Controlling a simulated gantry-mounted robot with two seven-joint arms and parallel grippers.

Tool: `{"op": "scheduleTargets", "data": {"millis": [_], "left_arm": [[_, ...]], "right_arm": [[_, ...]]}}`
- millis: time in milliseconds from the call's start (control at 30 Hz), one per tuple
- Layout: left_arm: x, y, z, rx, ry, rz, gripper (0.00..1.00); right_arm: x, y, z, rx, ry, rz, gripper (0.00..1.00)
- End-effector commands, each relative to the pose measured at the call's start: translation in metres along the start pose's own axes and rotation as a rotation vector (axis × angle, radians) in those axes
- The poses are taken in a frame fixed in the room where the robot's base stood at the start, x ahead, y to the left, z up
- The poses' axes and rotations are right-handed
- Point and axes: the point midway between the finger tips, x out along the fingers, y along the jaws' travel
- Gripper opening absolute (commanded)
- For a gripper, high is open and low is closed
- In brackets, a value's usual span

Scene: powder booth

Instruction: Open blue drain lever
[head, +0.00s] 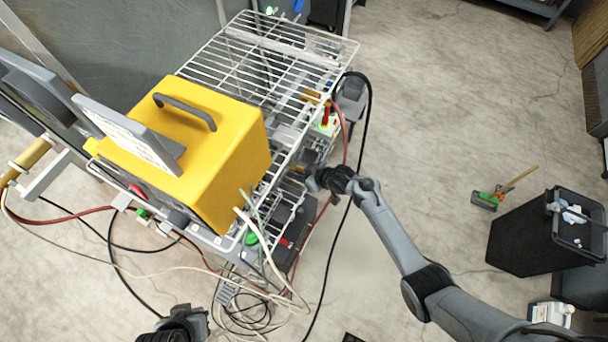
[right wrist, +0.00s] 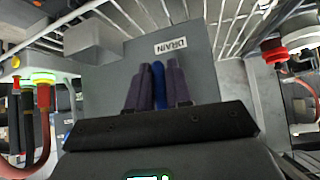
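The blue drain lever (right wrist: 160,86) shows in the right wrist view, upright in front of a grey panel with a white DRAIN label (right wrist: 171,46). My right gripper (right wrist: 159,82) has its two dark fingers on either side of the lever, with no clear gap between them and the blue. It looks shut on the lever. In the head view my right gripper (head: 314,180) reaches the right side of the wire cart, and the lever cannot be made out there. My left gripper (head: 190,322) is at the bottom edge of the head view, away from the cart; its fingers are unclear.
A yellow box (head: 217,135) with a handle stands on the wire rack (head: 270,60). Loose cables and hoses (head: 240,305) lie around the cart. A red knob (right wrist: 275,52) is right of the panel in the wrist view. A black bin (head: 535,235) stands right; the middle floor is clear.

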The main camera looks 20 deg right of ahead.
Motion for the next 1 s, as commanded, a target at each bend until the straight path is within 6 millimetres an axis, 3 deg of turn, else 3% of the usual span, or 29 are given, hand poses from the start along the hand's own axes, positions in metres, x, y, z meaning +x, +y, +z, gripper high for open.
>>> {"op": "scheduleTargets", "data": {"millis": [33,133,567,1000], "left_arm": [[0.0,0.0,0.0,0.001,0.0,-0.001,0.0],[0.0,-0.001,0.0,0.003,0.0,-0.003,0.0],[-0.001,-0.003,0.001,0.012,-0.002,-0.01,0.0],[-0.004,-0.001,-0.001,0.004,0.0,-0.003,0.0]], "right_arm": [[0.001,-0.001,0.001,0.001,-0.002,0.0,0.26],[0.001,0.0,0.001,0.0,-0.002,0.0,0.38],[-0.006,0.0,0.001,0.001,0.0,0.001,0.38],[-0.067,0.0,0.001,-0.001,0.0,0.002,0.38]]}}
